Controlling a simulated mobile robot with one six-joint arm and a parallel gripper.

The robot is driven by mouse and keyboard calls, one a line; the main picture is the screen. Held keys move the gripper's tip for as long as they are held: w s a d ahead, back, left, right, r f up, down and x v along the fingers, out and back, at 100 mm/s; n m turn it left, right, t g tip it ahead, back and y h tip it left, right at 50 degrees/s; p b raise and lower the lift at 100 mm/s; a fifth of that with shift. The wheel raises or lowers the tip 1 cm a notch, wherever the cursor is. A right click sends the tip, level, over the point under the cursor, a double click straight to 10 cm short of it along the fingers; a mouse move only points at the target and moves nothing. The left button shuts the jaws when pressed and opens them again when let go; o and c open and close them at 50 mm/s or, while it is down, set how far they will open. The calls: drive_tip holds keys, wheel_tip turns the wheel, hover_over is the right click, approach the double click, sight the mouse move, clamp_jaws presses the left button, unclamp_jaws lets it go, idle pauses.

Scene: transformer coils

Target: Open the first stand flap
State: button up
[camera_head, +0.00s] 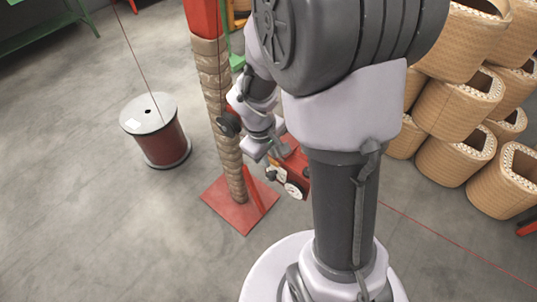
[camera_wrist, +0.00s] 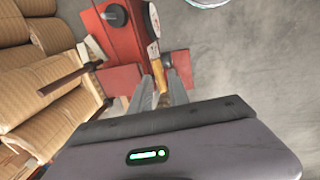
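A red stand mechanism with round white dials (camera_head: 293,188) stands just right of the wrapped post in the head view. In the wrist view its red body (camera_wrist: 116,35) fills the upper middle, with a dial on its right edge. A yellow-tan bar, perhaps a handle (camera_wrist: 158,74), points down from it. My gripper (camera_wrist: 161,78) has two grey fingers apart, one on each side of this bar. I cannot tell whether they touch it. In the head view my arm hides part of the mechanism and the fingertips. I cannot make out which part is the flap.
The post (camera_head: 218,105) is wrapped in tan material and stands on a red base plate (camera_head: 238,206). A cable spool (camera_head: 160,140) stands on the floor at left. Stacked woven coils (camera_head: 457,105) crowd the right. A dark rod (camera_wrist: 68,79) juts left from the mechanism.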

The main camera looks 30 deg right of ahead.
clamp_jaws()
idle(1.3)
